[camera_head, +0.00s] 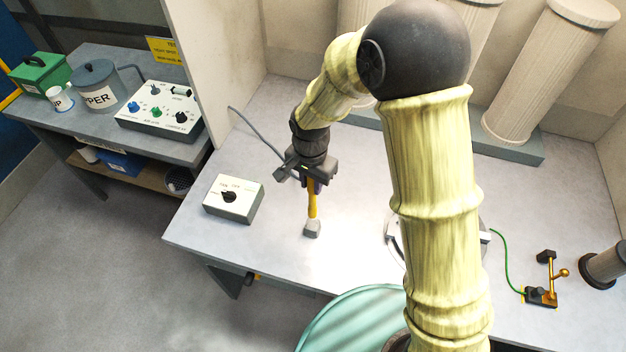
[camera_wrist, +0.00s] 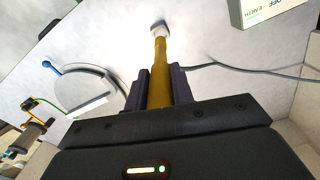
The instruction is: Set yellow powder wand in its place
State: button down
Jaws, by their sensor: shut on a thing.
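The yellow powder wand (camera_head: 313,205) points down, nearly upright, between the jaws of my gripper (camera_head: 311,184). My gripper is shut on its yellow shaft, which also shows in the wrist view (camera_wrist: 159,72) between the dark fingers (camera_wrist: 160,85). A small pale grey block (camera_head: 312,229) is at the wand's lower end, close to the bench top. I cannot tell whether this block is part of the wand or a holder beneath it, nor whether it touches the bench. A thin grey cable (camera_wrist: 240,70) runs from beside the wand.
A white switch box (camera_head: 233,199) stands left of my gripper on the grey bench (camera_head: 275,255). A brass clamp stand (camera_head: 543,284) with a green cable and a dark cylinder (camera_head: 604,264) are at right. Tall ribbed columns (camera_head: 548,70) line the back. My arm hides the bench's middle.

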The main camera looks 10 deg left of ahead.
jog(key=b, duration=0.3)
send_over(312, 208)
jog(key=shift+w+a+f, duration=0.1)
jog(key=shift+w+f, duration=0.05)
jog(key=shift+f, duration=1)
jog(key=shift+w+a+f, duration=0.1)
jog(key=shift+f, duration=1)
jog(key=shift+d+f, duration=0.1)
jog(key=shift+f, duration=0.05)
jog(key=shift+s+f+b, duration=0.15)
jog(key=shift+f+b, duration=0.15)
jog(key=shift+b, duration=0.1)
jog(key=shift+f, duration=0.3)
jog(key=shift+f+b, duration=1.5)
jog(key=shift+f, duration=0.25)
jog(key=c, duration=1.1)
grip_release()
jog(key=shift+r, duration=0.15)
